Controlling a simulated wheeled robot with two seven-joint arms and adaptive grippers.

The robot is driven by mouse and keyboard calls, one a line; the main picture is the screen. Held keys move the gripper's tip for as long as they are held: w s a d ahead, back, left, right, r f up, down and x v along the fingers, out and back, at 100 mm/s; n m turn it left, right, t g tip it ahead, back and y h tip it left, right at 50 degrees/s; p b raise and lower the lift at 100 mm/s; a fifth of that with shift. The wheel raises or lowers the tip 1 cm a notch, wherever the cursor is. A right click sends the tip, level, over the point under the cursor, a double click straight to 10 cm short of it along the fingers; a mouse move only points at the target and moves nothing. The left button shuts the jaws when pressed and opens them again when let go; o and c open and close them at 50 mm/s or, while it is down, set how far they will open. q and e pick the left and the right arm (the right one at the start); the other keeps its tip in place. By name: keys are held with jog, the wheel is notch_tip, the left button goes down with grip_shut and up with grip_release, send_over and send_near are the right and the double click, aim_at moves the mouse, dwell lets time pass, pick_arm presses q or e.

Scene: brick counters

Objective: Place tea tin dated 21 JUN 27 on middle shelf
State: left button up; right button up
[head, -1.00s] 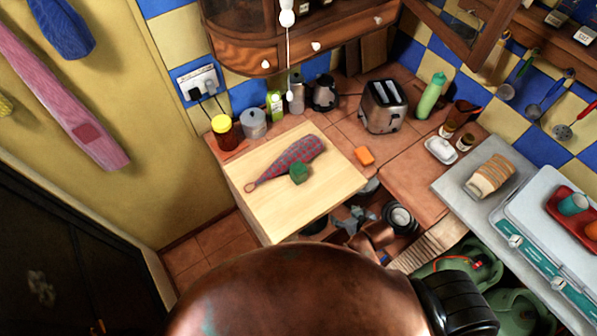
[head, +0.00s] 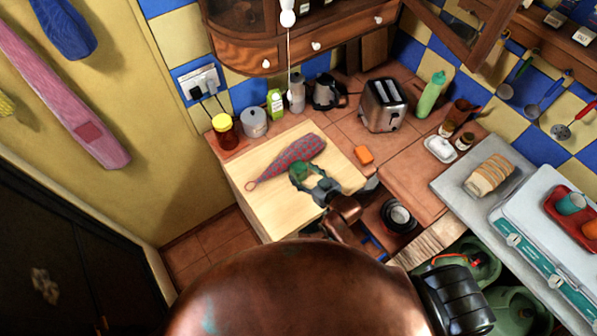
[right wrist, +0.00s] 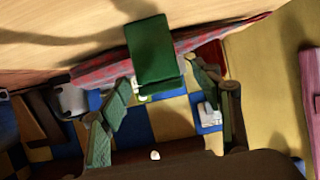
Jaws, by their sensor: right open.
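A small dark green tin (head: 299,169) stands on the pale wooden board, against a red-grey checked cloth item (head: 292,158). No date is legible on it. My right gripper (head: 307,180) is at the tin, partly covering it in the head view. In the right wrist view the green tin (right wrist: 153,50) is just beyond and between the open fingers of the right gripper (right wrist: 160,76), not clasped. My left gripper is not in view. Small labelled packs (head: 556,17) show on a wooden shelf at the top right; which shelf is the middle one is unclear.
A toaster (head: 383,104), a green bottle (head: 431,95) and jars (head: 224,130) line the back. A wooden wall cabinet (head: 232,54) hangs above, and an open cabinet door (head: 455,38) juts out at the upper right.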

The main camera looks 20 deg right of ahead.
aim_at(303, 173)
jog(key=x, duration=0.3)
jog(key=shift+w+a+f, duration=0.1)
jog(key=shift+w, duration=0.2)
jog(key=shift+c, duration=0.6)
jog(key=c, duration=1.1)
jog(key=shift+c, duration=1)
